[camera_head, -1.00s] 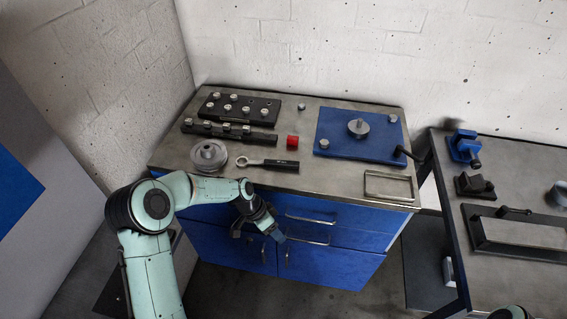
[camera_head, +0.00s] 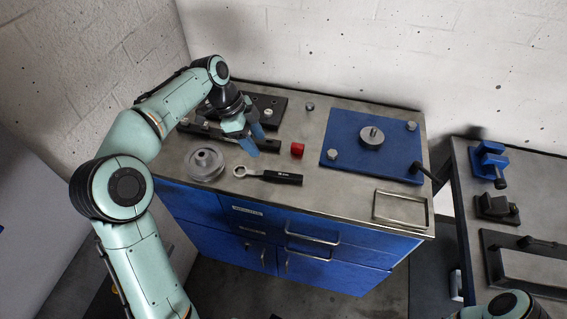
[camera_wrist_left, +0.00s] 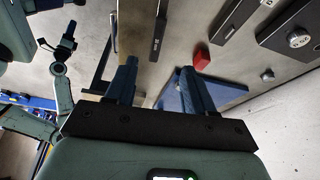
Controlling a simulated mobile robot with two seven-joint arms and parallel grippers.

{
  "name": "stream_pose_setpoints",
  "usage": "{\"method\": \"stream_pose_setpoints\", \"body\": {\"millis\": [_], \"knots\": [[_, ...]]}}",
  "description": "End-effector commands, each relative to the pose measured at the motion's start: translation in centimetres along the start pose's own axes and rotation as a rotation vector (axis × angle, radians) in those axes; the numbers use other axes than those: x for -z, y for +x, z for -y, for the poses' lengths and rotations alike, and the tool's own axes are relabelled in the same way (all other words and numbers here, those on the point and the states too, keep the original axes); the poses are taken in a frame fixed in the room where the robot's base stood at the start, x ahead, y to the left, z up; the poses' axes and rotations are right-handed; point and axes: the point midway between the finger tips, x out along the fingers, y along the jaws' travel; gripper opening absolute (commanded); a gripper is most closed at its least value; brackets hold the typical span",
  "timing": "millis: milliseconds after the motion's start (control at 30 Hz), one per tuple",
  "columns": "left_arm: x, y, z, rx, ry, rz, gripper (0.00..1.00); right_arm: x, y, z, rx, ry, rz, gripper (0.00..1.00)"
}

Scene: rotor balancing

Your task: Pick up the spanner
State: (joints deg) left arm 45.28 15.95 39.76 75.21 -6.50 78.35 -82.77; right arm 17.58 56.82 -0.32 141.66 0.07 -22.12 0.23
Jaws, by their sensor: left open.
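The spanner (camera_head: 275,177) lies flat on the grey bench top, its ring end to the left and its black handle to the right. In the left wrist view its dark handle (camera_wrist_left: 157,35) shows beyond the fingertips. My left gripper (camera_head: 254,139) is open and empty, above the bench and behind the spanner, apart from it. Its two blue fingers (camera_wrist_left: 158,72) stand apart in the left wrist view. My right gripper (camera_wrist_left: 58,42) appears small at the left of the left wrist view; its jaws are too small to judge.
A grey pulley-like rotor (camera_head: 205,164) stands left of the spanner's ring. A red cube (camera_head: 297,150) sits behind the handle. A blue plate (camera_head: 345,125) with a disc lies right, with an empty metal frame (camera_head: 402,207) in front. Black blocks are partly hidden behind my gripper.

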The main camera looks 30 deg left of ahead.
Motion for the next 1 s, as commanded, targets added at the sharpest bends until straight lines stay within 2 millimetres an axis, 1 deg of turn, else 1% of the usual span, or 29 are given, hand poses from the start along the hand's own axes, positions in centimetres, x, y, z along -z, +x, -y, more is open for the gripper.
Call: {"method": "stream_pose_setpoints", "body": {"millis": [67,300,400,633,900,1000], "knots": [[-0.1,1.0,-0.1,-0.004,0.000,0.001,0.53,-0.2,0.3,-0.2,-0.001,0.001,0.003,0.43],[-0.1,5.8,-0.2,-0.007,0.000,0.000,0.53,-0.5,1.0,-0.5,-0.003,0.003,0.008,0.43],[-0.1,7.1,-0.1,-0.005,0.000,-0.001,0.53,-0.5,1.1,-0.6,-0.003,0.003,0.009,0.43],[-0.1,8.7,-0.1,-0.003,-0.001,-0.001,0.53,-0.5,1.1,-0.6,-0.003,0.003,0.008,0.43],[-0.2,12.6,-0.1,-0.004,0.000,-0.001,0.53,-0.5,1.1,-0.6,-0.003,0.003,0.008,0.43],[-0.1,13.2,0.0,-0.002,0.000,-0.001,0.53,-0.5,1.1,-0.6,-0.003,0.003,0.008,0.43]]}}
